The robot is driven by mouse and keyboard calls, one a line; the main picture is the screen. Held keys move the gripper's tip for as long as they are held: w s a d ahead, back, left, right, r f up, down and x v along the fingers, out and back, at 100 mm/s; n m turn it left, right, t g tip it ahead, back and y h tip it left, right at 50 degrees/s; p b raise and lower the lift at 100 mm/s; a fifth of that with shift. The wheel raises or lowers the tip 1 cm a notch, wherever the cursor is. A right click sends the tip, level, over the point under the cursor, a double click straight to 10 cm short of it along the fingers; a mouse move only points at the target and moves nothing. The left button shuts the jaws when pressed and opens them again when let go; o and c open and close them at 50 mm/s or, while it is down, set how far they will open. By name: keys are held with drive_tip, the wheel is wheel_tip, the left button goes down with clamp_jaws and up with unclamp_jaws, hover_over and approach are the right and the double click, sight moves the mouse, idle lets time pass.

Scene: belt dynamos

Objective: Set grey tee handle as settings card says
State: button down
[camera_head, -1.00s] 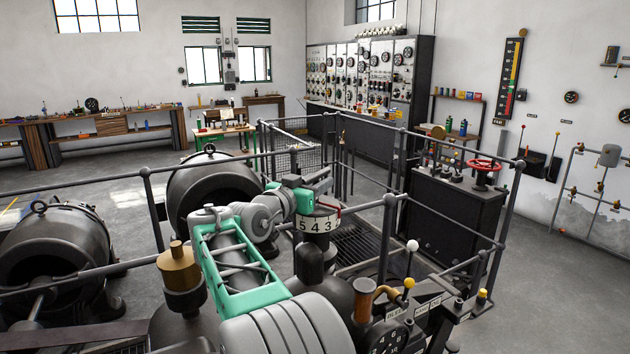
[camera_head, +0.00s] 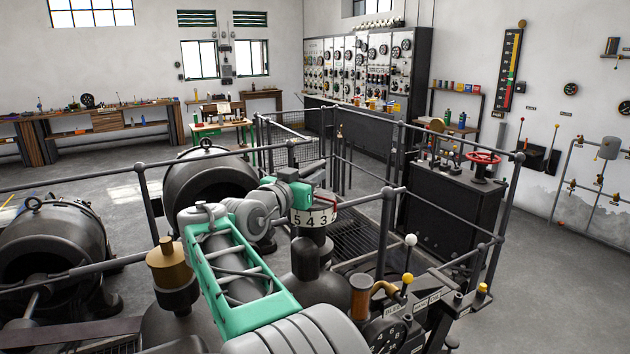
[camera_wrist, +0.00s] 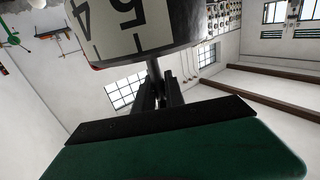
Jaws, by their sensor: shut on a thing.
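A round drum with a white band of black digits (camera_head: 315,217) stands on the near machine. My gripper (camera_head: 313,187) is at the top of this drum. In the wrist view the drum's band (camera_wrist: 118,25) fills the top, digits upside down. There the dark fingers of my gripper (camera_wrist: 157,92) are shut on a thin grey bar, the visible part of the grey tee handle (camera_wrist: 153,70). Most of the handle is hidden. I cannot pick out a settings card.
Grey railings (camera_head: 388,225) run close around the machine. A dark cabinet with a red handwheel (camera_head: 483,157) stands to the right. Levers with white and yellow knobs (camera_head: 408,277) rise in the right foreground. A brass cup (camera_head: 167,260) stands left of my arm.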

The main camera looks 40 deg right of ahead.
drive_tip(key=shift+w+a+r+t, duration=0.15)
drive_tip(key=shift+r+t, duration=0.15)
drive_tip(key=shift+r, duration=0.4)
drive_tip(key=c, duration=1.8)
unclamp_jaws()
drive_tip(key=shift+o, duration=1)
drive_tip(key=shift+w+a, duration=0.1)
drive_tip(key=shift+a, duration=0.15)
drive_tip(key=shift+o, duration=1.2)
drive_tip(key=shift+a+f, duration=0.1)
drive_tip(key=shift+a, duration=0.05)
drive_tip(key=shift+s, duration=0.3)
drive_tip(key=b+v, duration=0.3)
drive_tip(key=v, duration=0.4)
drive_tip(key=shift+w+f, duration=0.1)
drive_tip(key=shift+f, duration=0.05)
drive_tip(key=shift+s+a+r, duration=0.25)
drive_tip(key=shift+s+a, duration=0.1)
drive_tip(key=shift+a, duration=0.25)
drive_tip(key=shift+c, duration=0.2)
